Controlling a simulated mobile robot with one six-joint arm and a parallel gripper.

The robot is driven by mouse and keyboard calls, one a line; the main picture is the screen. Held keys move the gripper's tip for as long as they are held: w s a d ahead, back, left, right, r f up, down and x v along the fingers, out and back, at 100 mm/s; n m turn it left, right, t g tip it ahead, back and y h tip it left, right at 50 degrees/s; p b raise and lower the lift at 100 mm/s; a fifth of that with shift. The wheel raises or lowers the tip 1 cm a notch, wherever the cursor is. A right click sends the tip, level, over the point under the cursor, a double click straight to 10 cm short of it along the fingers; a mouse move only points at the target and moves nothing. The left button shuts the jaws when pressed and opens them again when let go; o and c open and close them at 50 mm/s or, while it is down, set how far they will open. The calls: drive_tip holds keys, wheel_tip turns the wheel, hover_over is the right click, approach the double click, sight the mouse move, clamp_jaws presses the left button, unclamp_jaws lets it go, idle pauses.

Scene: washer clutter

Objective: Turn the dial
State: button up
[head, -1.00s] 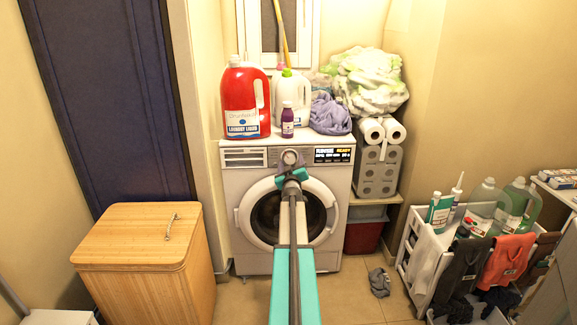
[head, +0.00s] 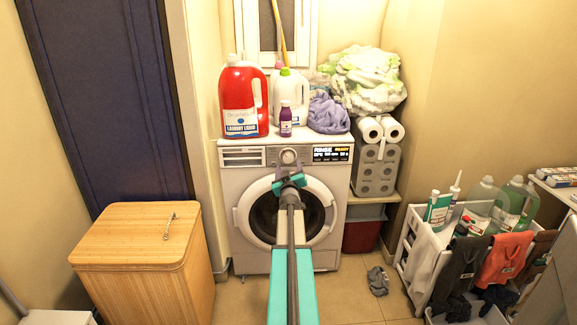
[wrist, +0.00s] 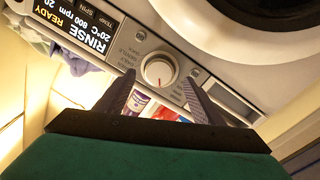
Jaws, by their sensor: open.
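The dial (head: 288,156) is a round white knob on the control panel (head: 262,157) of the white washing machine (head: 230,190). In the wrist view the dial (wrist: 158,70) shows large, with printed settings around it and the lit display (wrist: 78,22) reading RINSE to its left. My gripper (head: 290,176) is just below and in front of the dial in the head view. In the wrist view my gripper (wrist: 158,82) is open and empty, with one finger toward each side of the dial. The fingertips look apart from the dial; the remaining depth is hard to tell.
A red detergent jug (head: 240,100), a small purple bottle (head: 286,120), a white jug (head: 298,108) and a purple cloth (head: 327,113) stand on the washer's top. The wooden hamper (head: 140,235) is to the left, and a full white cart (head: 418,268) to the right.

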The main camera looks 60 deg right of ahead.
drive_tip(key=v, duration=0.9)
drive_tip(key=shift+s, duration=0.15)
idle(0.6)
